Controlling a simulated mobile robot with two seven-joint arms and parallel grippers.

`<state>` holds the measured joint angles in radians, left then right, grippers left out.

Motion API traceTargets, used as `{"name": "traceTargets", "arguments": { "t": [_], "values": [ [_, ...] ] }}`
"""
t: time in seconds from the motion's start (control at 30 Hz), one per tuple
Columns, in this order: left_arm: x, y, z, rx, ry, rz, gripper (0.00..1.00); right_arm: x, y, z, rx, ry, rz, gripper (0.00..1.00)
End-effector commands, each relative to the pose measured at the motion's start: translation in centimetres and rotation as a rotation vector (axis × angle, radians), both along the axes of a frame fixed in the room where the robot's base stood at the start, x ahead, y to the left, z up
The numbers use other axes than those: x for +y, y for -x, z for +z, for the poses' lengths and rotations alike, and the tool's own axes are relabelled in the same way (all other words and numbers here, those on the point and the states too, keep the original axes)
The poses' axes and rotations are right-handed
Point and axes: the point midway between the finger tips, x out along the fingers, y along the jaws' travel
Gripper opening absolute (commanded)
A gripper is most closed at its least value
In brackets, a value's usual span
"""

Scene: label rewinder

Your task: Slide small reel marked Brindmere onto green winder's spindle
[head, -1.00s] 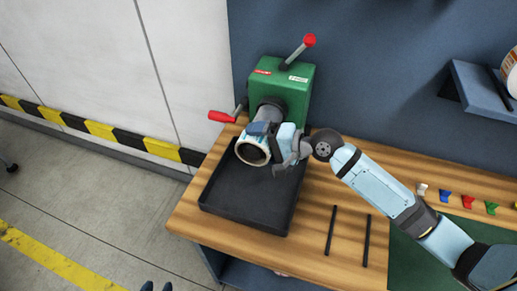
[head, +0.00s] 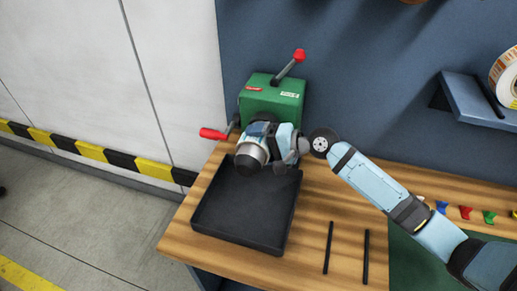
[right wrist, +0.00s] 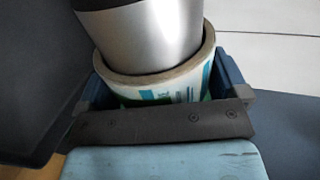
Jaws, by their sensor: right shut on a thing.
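The small reel (head: 264,131) is white with blue-green print, and it also shows in the right wrist view (right wrist: 175,92). It is around the spindle (head: 252,152) of the green winder (head: 271,101). The spindle's silver barrel (right wrist: 150,38) and dark end stick out through the reel's core, with a narrow gap visible inside the core. My right gripper (head: 262,138) is shut on the reel from the right, with a blue finger on each side of it. The name on the reel cannot be read. My left gripper is not in view.
A black tray (head: 243,238) lies below the spindle on the wooden bench (head: 310,252). The winder has a red-knobbed lever (head: 299,56) on top and a red crank handle (head: 213,134) at left. Two dark rods lie right of the tray. Another reel (head: 506,78) sits on a wall shelf.

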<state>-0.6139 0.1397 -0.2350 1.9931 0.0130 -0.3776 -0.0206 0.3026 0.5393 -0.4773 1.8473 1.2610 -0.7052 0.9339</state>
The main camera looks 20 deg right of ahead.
Motion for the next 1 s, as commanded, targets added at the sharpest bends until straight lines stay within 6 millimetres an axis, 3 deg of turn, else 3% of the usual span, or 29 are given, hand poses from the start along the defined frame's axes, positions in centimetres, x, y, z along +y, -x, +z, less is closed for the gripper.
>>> {"name": "traceTargets", "arguments": {
  "t": [0.43, 0.47, 0.5, 1.0],
  "values": [
    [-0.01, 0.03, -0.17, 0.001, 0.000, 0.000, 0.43, -0.21, -0.33, 0.05, -0.001, -0.001, 0.000, 0.68],
    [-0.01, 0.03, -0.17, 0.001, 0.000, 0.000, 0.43, -0.21, -0.33, 0.05, -0.001, -0.001, 0.000, 0.95],
    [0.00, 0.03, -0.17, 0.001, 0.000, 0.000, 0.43, -0.21, -0.32, 0.05, -0.001, -0.001, 0.000, 1.00],
    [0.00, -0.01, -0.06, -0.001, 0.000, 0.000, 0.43, -0.23, -0.29, 0.02, 0.001, -0.001, 0.000, 1.00]
  ]
}}
